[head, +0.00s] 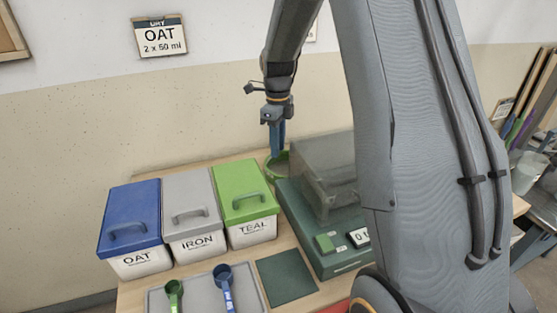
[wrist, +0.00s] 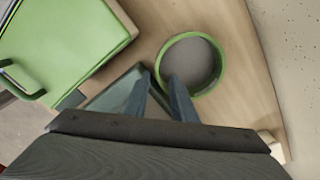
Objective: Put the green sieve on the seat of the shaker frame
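The green sieve (head: 270,176), a round green ring with a grey mesh, lies at the back of the table behind the green lidded bin. In the wrist view the sieve (wrist: 217,50) shows whole, just beyond my fingertips. My gripper (head: 276,152) points down over its near side. In the wrist view my gripper (wrist: 161,78) has its two fingers apart, with the left part of the rim close to the tips. I cannot tell whether they touch it. I cannot make out the shaker frame or its seat; my arm hides much of the right side.
Lidded bins marked OAT (head: 130,215), IRON (head: 190,200) and TEAL (head: 243,190) stand left. A dark green machine (head: 325,262) with a see-through grey cover (head: 315,175) stands close right of the sieve. Two scoops lie on a grey tray (head: 200,290) in front.

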